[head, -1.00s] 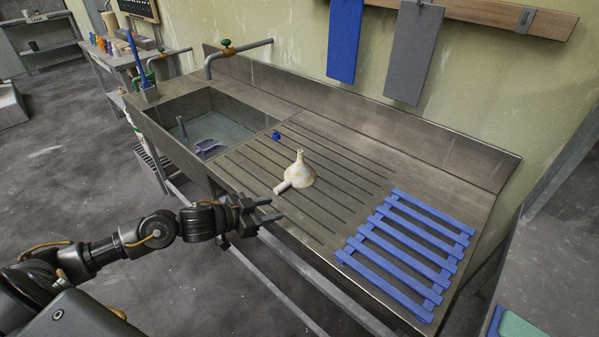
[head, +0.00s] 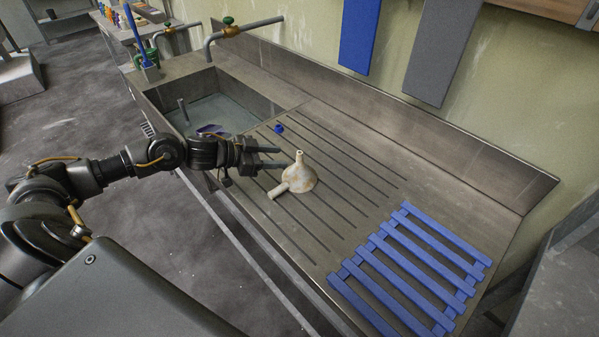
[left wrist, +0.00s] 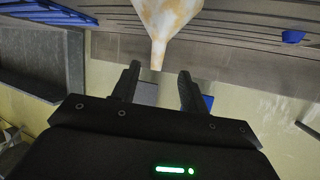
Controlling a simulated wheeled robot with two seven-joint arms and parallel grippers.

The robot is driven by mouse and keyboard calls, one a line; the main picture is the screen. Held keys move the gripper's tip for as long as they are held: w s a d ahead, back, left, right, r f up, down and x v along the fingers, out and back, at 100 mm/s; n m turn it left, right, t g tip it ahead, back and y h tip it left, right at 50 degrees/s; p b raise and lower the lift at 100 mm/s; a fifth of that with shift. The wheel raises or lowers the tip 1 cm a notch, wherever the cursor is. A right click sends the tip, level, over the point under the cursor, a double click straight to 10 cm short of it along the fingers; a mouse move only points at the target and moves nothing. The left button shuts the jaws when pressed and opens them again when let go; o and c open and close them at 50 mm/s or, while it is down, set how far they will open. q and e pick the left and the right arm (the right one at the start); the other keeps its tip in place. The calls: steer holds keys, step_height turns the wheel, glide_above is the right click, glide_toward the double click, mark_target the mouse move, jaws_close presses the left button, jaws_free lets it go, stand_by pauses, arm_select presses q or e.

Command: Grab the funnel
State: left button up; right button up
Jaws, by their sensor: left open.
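The funnel (head: 300,178) is cream with tan stains and sits mouth down on the grooved drainboard, its spout pointing up and a handle sticking out towards the lower left. My left gripper (head: 279,157) is open just left of the funnel, fingers pointing at it. In the left wrist view the funnel (left wrist: 164,22) shows at the top, with its narrow spout in line with the gap between the open fingers (left wrist: 160,80). I see nothing between the fingers that they touch. My right gripper is in neither view.
The grooved steel drainboard (head: 345,205) has free room around the funnel. A blue slatted rack (head: 415,265) lies to the right. A small blue object (head: 279,129) lies behind the funnel. The sink basin (head: 215,112) is at the left, with a tap (head: 240,28) above.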

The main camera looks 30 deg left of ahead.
mark_target(297, 159)
arm_select(q)
steer(key=x, duration=0.4)
steer(key=shift+w+d+f, duration=0.1)
steer(key=shift+w, duration=0.15)
steer(key=shift+d+p, duration=0.15)
steer(key=shift+p, duration=0.2)
steer(key=p+x, duration=0.1)
steer(key=x, duration=0.4)
steer(key=shift+s+d, duration=0.1)
steer(key=shift+s, duration=0.05)
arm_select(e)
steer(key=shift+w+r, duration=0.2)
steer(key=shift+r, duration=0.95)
arm_select(q)
steer(key=shift+c, duration=0.3)
jaws_close()
